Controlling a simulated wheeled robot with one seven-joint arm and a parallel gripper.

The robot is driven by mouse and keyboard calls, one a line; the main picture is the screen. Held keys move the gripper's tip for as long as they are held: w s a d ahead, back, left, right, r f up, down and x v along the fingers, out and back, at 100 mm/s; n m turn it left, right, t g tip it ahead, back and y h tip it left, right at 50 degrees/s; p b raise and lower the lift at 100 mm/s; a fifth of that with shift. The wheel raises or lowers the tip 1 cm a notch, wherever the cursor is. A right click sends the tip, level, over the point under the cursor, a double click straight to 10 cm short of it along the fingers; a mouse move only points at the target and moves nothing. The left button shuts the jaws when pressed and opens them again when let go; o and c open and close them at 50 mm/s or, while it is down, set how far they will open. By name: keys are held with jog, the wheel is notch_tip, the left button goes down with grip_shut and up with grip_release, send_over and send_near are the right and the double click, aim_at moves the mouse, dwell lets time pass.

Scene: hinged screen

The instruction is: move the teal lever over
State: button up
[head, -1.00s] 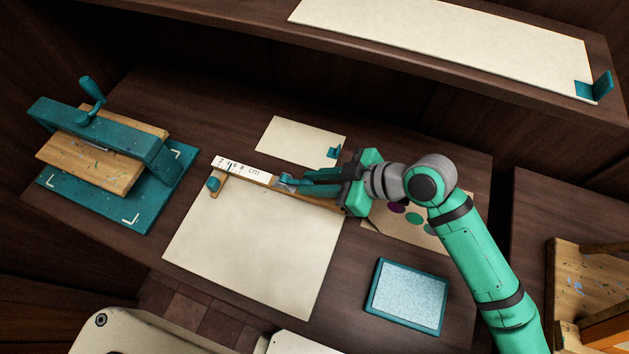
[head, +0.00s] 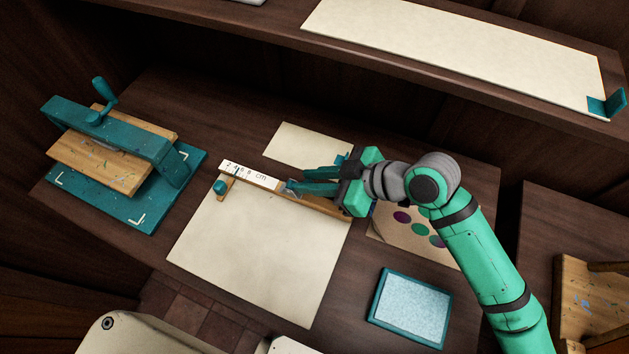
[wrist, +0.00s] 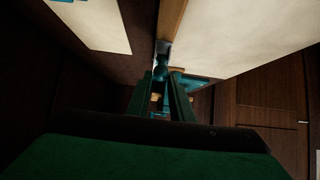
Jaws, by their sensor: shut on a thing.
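The teal lever (wrist: 160,72) shows in the wrist view between my two fingers, near a greyish metal piece at the end of a wooden bar. My gripper (head: 297,187) is shut on it. In the head view the fingers reach left along the wooden bar (head: 323,206) and hide most of the lever. The bar lies along the far edge of a large cream sheet (head: 260,250). A teal knob (head: 219,187) sits at the bar's left end.
A white ruler (head: 248,174) lies along the bar. A teal press (head: 120,150) stands at left. A smaller cream sheet (head: 300,145) lies behind. A palette card (head: 415,228) and a teal-framed pad (head: 410,307) lie at right. A shelf (head: 480,85) overhangs the back.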

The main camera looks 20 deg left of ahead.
jog(key=shift+d, duration=0.1)
jog(key=shift+r, duration=0.1)
jog(key=shift+a+r, duration=0.45)
jog(key=shift+a, duration=0.2)
grip_shut()
jog(key=shift+a, duration=0.1)
jog(key=shift+r, duration=0.1)
jog(key=shift+w+a+r, duration=0.15)
jog(key=shift+a+r, duration=0.3)
jog(key=shift+a, duration=0.25)
jog(key=shift+o, duration=1.6)
grip_release()
jog(key=shift+a, duration=0.1)
